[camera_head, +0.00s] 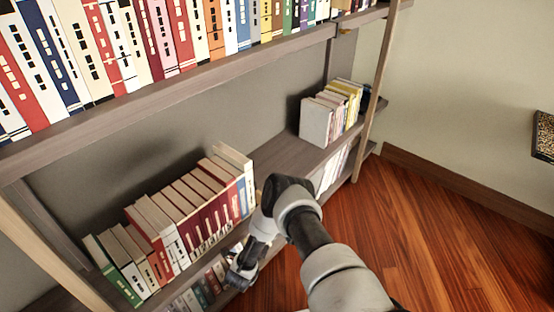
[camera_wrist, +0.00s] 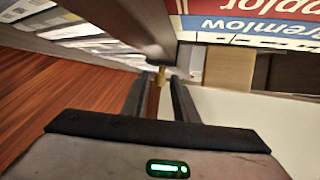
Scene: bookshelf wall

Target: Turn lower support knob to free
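A small brass-coloured knob (camera_wrist: 161,74) shows in the wrist view, at the underside of a dark shelf board. My gripper (camera_wrist: 161,82) is open, with its two dark fingers pointing toward the knob. The knob appears between the fingertips in the picture; I cannot tell whether it lies between them in depth or just beyond. No contact is visible. In the head view my gripper (camera_head: 238,278) is low at the front edge of the lower shelf, and I cannot make out this knob there.
A row of books (camera_head: 180,220) stands on the middle shelf, with more books below. Large book spines (camera_wrist: 250,25) are close at the upper right of the wrist view. A shelf board (camera_wrist: 130,25) runs close above the fingers. Wooden floor (camera_head: 440,230) is clear at right.

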